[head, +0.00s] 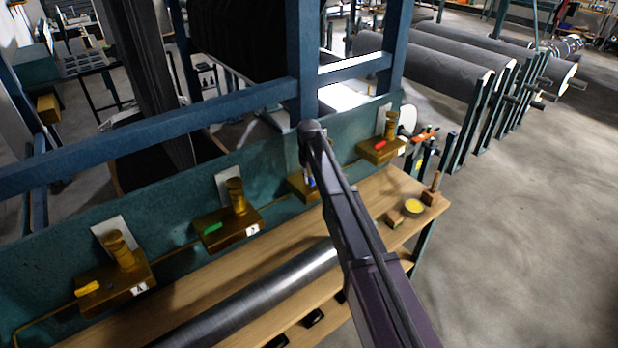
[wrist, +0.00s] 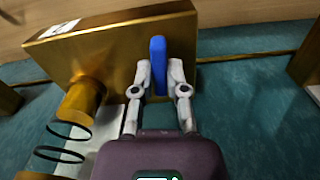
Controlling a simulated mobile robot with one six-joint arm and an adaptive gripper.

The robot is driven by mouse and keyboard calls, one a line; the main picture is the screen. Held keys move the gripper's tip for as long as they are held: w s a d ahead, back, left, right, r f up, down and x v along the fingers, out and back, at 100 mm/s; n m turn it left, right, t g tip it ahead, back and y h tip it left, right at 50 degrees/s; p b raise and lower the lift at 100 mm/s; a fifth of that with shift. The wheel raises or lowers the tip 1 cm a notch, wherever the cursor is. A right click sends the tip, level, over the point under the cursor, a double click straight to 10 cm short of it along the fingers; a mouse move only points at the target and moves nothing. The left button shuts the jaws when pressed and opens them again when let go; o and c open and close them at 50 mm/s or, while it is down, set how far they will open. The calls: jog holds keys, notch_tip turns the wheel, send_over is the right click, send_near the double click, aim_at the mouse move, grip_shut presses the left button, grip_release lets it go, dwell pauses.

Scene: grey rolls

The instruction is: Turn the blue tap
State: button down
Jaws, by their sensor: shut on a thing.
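The blue tap (wrist: 158,62) is a flat blue handle on a brass valve block (wrist: 110,52), in the middle of the wrist view. My gripper (wrist: 160,74) has one finger on each side of the handle and is shut on it. In the head view my arm covers most of this valve; a bit of the brass block (head: 301,187) and a small bit of blue show beside my arm.
Brass valves with a yellow handle (head: 87,288), a green handle (head: 212,227) and a red handle (head: 380,146) are on the same teal panel (head: 60,255). A metal roller (head: 260,298) lies along the wooden bench (head: 385,190). A blue frame beam (head: 150,135) crosses behind.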

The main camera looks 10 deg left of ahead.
jog(key=shift+s, duration=0.1)
jog(key=c, duration=0.7)
grip_release()
jog(key=shift+o, duration=0.2)
jog(key=shift+m, duration=0.4)
